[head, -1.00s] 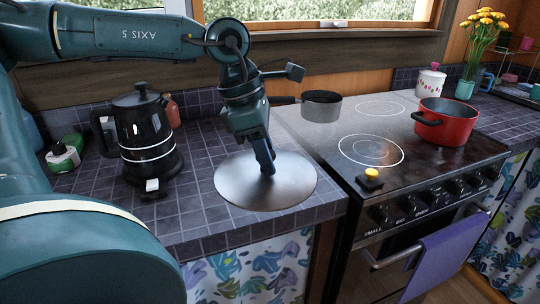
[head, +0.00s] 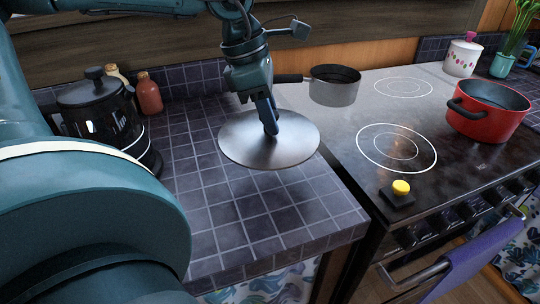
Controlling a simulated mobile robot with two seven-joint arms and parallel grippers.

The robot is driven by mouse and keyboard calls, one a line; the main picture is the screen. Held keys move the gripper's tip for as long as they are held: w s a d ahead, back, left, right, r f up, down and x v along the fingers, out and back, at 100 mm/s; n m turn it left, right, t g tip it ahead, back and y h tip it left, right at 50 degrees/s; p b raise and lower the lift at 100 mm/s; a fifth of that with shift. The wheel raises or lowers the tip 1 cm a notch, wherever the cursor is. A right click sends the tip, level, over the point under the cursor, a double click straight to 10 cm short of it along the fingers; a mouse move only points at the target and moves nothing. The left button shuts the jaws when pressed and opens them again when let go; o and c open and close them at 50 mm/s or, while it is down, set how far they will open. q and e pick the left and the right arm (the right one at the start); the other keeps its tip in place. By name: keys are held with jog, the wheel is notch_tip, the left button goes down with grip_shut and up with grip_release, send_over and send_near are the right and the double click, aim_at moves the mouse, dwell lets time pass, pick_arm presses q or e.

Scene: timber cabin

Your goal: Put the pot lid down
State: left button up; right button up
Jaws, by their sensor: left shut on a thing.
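The pot lid is a round, flat, shiny metal disc (head: 240,145) over the tiled counter, left of the stove. My left gripper (head: 270,128) points down and is shut on the lid's middle, where the fingers hide the knob. My right gripper is not in view.
A black kettle (head: 97,112) and small bottles (head: 149,93) stand on the counter at left. On the stove are a grey saucepan (head: 335,92), a red pot (head: 484,115) and a yellow-topped button (head: 400,190). The counter's front tiles (head: 260,215) are clear.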

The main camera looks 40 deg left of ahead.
aim_at(250, 130)
pick_arm(q)
notch_tip(250, 130, down, 9)
jog(key=shift+s+d+r, duration=0.1)
jog(key=shift+r, duration=0.05)
jog(key=shift+b, duration=0.3)
jog(key=o, duration=1.1)
jog(key=shift+r, duration=0.5)
jog(key=p+v, duration=0.1)
jog(key=v, duration=1)
